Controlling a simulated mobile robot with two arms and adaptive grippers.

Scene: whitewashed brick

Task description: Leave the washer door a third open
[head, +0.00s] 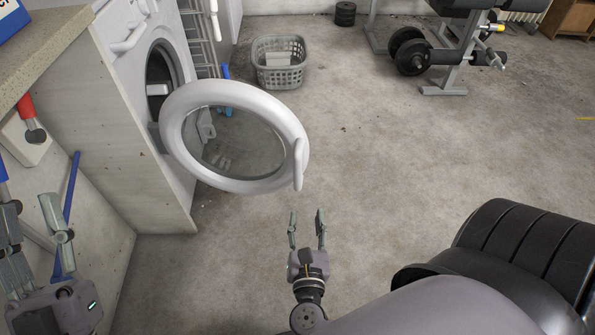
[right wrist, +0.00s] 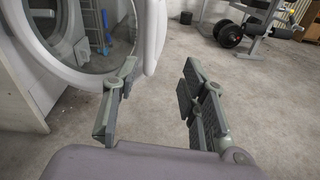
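The washer (head: 120,40) stands at the left in the head view, its dark drum opening showing. Its round white door (head: 178,143) with a clear glass middle is swung wide out from the front. A white handle (head: 299,163) sits on the door's free edge. My right gripper (head: 307,217) is open and empty, just below and near the handle edge, apart from it. In the right wrist view the door rim (right wrist: 152,35) is beyond the left finger of the open gripper (right wrist: 155,105). My left gripper (head: 28,210) is at the lower left, fingers apart, away from the door.
A grey laundry basket (head: 279,65) stands behind the door. Weight equipment (head: 410,52) is at the back right. The middle floor is clear.

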